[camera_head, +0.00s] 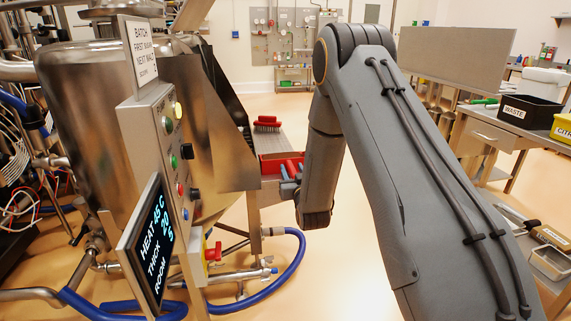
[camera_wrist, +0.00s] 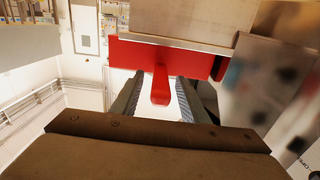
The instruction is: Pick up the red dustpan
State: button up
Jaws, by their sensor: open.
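The red dustpan (camera_head: 270,165) sits at the end of the narrow metal shelf beside the hopper, partly hidden by my arm in the head view. In the wrist view its wide red pan (camera_wrist: 125,52) lies across the top, and its handle points down towards my wrist. My gripper (camera_wrist: 160,79) is open, with one finger on each side of the handle and gaps showing on both sides. In the head view my gripper (camera_head: 289,170) is at the dustpan, its fingers small and partly covered.
A red brush (camera_head: 267,122) lies on the shelf behind the dustpan. The steel hopper (camera_head: 95,110) and its control panel (camera_head: 172,150) stand close on the left. A blue hose (camera_head: 290,262) loops below. A bench with a black waste bin (camera_head: 530,110) stands at right.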

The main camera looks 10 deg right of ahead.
aim_at(287, 162)
jog(key=shift+w, duration=1.25)
grip_shut()
jog(key=shift+r, duration=0.1)
